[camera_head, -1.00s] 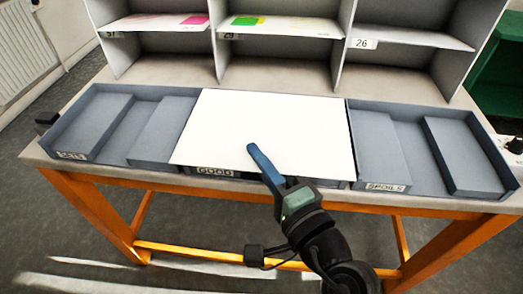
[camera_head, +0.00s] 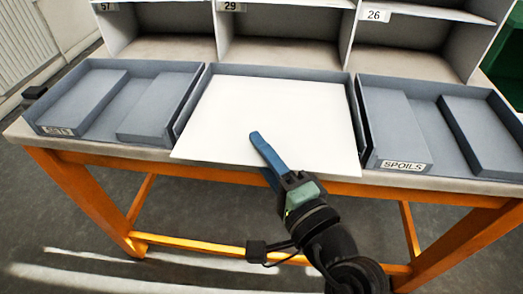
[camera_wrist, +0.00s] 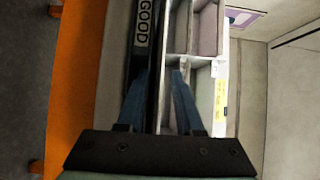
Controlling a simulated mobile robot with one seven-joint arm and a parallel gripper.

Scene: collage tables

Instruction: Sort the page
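The page (camera_head: 240,110) is a large white sheet over the middle tray in the head view. Its front edge juts past the table's front and hides that tray's label. My gripper (camera_head: 266,152) is at the page's front edge, one blue finger above the sheet and the other partly under it. It appears shut on the page, though the wrist view shows the fingers (camera_wrist: 160,95) somewhat apart. The page is seen nearly edge-on there and is hard to make out. The GOOD label (camera_wrist: 144,24) of the middle tray shows in the wrist view.
The left tray (camera_head: 113,138) and the SPOILS tray (camera_head: 372,110) flank the middle tray. Numbered shelves (camera_head: 285,40) stand behind. The table (camera_head: 190,166) has orange legs and a low front bar.

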